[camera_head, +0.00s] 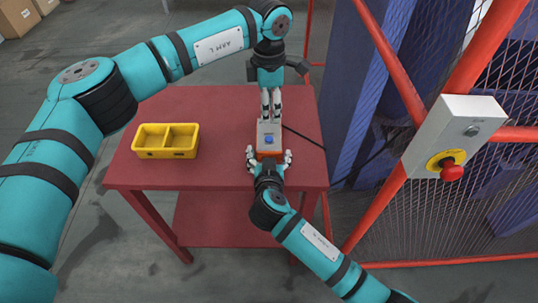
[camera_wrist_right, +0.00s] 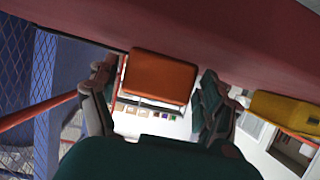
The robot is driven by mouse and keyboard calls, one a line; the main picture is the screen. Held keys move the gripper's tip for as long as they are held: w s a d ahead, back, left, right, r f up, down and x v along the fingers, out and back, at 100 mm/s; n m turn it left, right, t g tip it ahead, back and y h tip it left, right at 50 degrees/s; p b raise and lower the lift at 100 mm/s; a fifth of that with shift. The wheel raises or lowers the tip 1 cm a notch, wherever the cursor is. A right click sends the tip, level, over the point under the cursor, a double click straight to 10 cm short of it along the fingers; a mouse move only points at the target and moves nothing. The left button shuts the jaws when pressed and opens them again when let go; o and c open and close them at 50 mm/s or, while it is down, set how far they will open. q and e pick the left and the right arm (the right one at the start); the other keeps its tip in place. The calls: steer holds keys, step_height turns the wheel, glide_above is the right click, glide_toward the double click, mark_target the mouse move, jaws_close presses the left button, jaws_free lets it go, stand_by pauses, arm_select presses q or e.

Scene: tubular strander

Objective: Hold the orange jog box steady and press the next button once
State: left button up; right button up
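The jog box (camera_head: 269,130) stands on the red table, with an orange body, a light grey top and a blue button (camera_head: 268,139). In the right wrist view its orange side (camera_wrist_right: 160,78) shows between the fingers. My right gripper (camera_head: 268,156) is open at the near end of the box, one finger on each side; in the wrist view (camera_wrist_right: 160,85) the fingers look slightly apart from it. My left gripper (camera_head: 270,117) points down at the far end of the box, fingers close together and empty. Whether its tips touch the box I cannot tell.
The red table (camera_head: 215,110) has a yellow two-compartment bin (camera_head: 166,141) at left. A dark cable runs right from the box. At right stand a red-framed mesh guard and a grey emergency-stop box (camera_head: 455,130) with a red button.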

arm_select(q)
steer(key=shift+c, duration=0.3)
arm_select(e)
steer(key=c, duration=1)
arm_select(q)
jaws_close()
arm_select(e)
steer(key=shift+c, duration=0.2)
steer(key=shift+f, duration=0.1)
